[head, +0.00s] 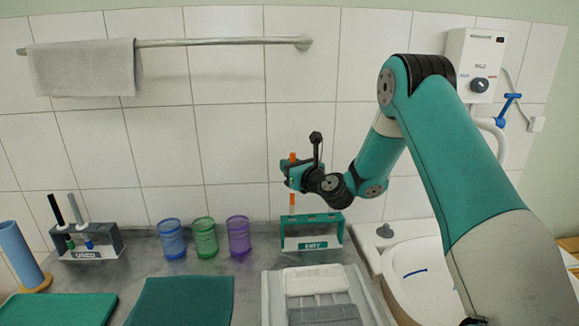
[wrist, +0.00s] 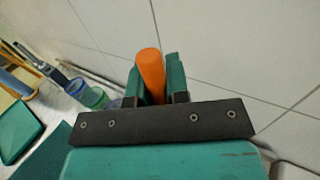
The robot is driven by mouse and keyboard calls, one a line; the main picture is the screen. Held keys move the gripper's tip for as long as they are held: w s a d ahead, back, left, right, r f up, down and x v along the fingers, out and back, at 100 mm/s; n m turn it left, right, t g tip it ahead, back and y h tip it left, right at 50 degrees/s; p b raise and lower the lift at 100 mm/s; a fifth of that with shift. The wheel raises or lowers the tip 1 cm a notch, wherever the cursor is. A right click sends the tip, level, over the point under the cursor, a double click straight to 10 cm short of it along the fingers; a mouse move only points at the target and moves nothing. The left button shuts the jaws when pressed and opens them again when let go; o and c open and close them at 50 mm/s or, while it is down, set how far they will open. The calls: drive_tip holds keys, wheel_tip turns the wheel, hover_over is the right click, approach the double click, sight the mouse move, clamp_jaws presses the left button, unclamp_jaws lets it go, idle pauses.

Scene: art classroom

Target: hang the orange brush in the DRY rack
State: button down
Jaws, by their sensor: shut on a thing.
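The orange brush (head: 292,199) is upright in my gripper (head: 294,177). Its orange end shows above the jaws and its lower part hangs below them, down to near the top bar of the DRY rack. In the wrist view the orange handle (wrist: 151,72) stands between the two green fingers. The DRY rack (head: 312,243) is a green and white stand on the counter against the tiled wall. The brush is over its left end. I cannot tell whether its tip is above, behind or inside the rack's top bar.
A grey-white tray (head: 273,300) lies in front, with a sink (head: 415,270) to the right. A towel (head: 82,68) hangs on a rail above.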

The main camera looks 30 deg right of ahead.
drive_tip(key=shift+f+b, duration=1.85)
drive_tip(key=shift+f, duration=0.75)
wheel_tip(320, 180, down, 4)
drive_tip(key=b, duration=0.3)
drive_tip(key=shift+c, duration=2.4)
unclamp_jaws()
drive_tip(key=shift+r, duration=0.1)
wheel_tip(320, 180, up, 8)
drive_tip(key=p, duration=0.8)
